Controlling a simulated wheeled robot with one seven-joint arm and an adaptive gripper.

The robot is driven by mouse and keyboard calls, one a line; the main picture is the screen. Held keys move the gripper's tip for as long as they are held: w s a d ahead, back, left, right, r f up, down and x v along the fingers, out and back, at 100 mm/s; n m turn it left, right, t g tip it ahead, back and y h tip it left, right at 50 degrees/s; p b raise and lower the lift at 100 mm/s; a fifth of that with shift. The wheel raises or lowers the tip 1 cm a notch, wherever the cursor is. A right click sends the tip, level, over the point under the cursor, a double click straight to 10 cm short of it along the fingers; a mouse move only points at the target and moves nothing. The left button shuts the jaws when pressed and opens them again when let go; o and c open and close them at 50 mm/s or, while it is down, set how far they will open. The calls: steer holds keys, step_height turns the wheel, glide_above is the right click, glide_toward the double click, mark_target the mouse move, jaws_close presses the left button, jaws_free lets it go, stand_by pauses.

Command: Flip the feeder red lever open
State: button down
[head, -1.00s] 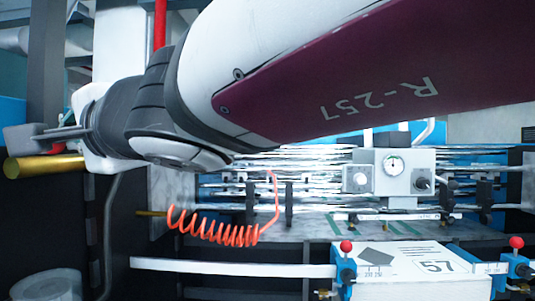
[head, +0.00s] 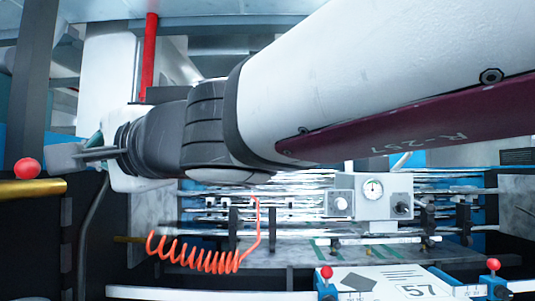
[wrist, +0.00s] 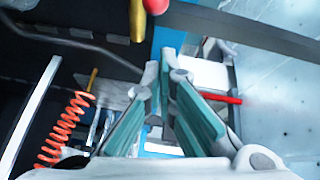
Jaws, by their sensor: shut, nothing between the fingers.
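A red ball knob (head: 28,168), seemingly the end of the red lever, shows at the far left of the head view, just above a brass-coloured bar (head: 35,189). In the wrist view the red knob (wrist: 156,5) is cut by the top edge, beside the brass bar (wrist: 137,22). The lever's stem is not clearly visible. My gripper (head: 82,154) is right of the knob in the head view, apart from it. In the wrist view my gripper (wrist: 161,75) has its fingertips together with nothing between them, below the knob in the picture.
An orange coiled hose (head: 200,252) hangs below my arm. A grey box with a gauge (head: 373,190) stands before shiny rollers. A unit marked 57 (head: 405,282) has red-knobbed clamps at the lower right. A red vertical bar (head: 148,55) rises behind my wrist.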

steer(key=v, duration=0.7)
